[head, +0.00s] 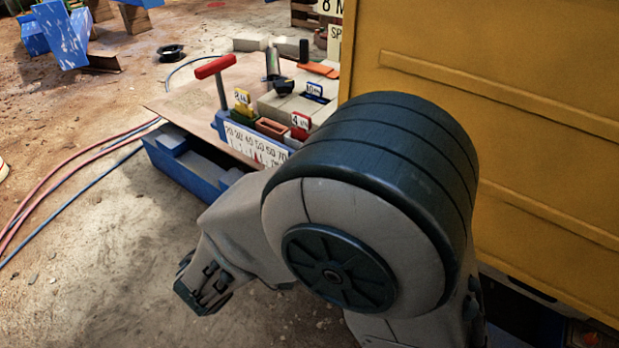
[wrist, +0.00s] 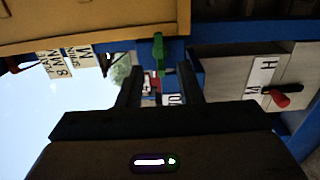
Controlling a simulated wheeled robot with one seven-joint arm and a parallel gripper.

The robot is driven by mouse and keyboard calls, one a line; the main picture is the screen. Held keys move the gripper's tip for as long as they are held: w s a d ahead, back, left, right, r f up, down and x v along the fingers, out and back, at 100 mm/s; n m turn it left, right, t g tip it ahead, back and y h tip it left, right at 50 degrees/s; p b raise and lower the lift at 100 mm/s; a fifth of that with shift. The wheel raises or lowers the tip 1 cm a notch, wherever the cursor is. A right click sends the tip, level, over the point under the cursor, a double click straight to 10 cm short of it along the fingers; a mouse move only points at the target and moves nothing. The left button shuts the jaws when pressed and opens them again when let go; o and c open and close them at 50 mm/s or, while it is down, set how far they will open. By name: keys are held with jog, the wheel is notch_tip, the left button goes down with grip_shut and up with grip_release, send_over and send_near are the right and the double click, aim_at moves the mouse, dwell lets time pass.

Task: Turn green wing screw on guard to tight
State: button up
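The green wing screw (wrist: 158,50) shows in the wrist view at the top middle, in front of a blue part and beside the lower edge of a yellow panel (wrist: 70,20), which may be the guard. My gripper (wrist: 159,72) is open, with its two dark fingers apart and the green screw seen in the gap between and just beyond the tips. I cannot tell whether either finger touches it. Nothing is visibly held. In the head view my arm covers the middle, a large yellow panel (head: 490,120) fills the right, and the green screw is not visible.
The wrist view has a grey box (wrist: 225,68) with a red-tipped lever (wrist: 279,99) at right. In the head view, a bench holds a red-handled lever (head: 215,68), a numbered scale (head: 256,145) and tagged blocks. Hoses (head: 70,175) lie on the floor at left.

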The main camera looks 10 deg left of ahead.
jog(key=p+v, duration=0.1)
jog(key=v, duration=0.6)
dwell(0.3)
jog(key=w+d+r+m+g+h+p, duration=0.2)
jog(key=d+r+m+g+p, duration=0.1)
jog(key=d+r+g+p, duration=0.65)
jog(key=w+d+r+m+g+h+p, duration=0.15)
jog(key=d+r+m+g+p, duration=0.35)
jog(key=d, duration=0.8)
jog(key=s+d+r+m+y+p, duration=0.1)
jog(key=d+r+m+y+p, duration=0.1)
jog(key=r+p, duration=0.3)
jog(key=d+r+m+y+p, duration=0.1)
jog(key=d+r+y+p, duration=0.2)
jog(key=r+p, duration=0.3)
jog(key=s+d+r+m+y+p, duration=0.1)
jog(key=d+r+m+y+p, duration=0.1)
jog(key=r+y+p, duration=0.3)
jog(key=shift+s+d+r+m+p, duration=0.35)
jog(key=shift+d+r+p, duration=0.1)
jog(key=shift+d+p, duration=0.3)
jog(key=shift+w+d+r+t, duration=0.1)
jog(key=shift+r+t, duration=0.25)
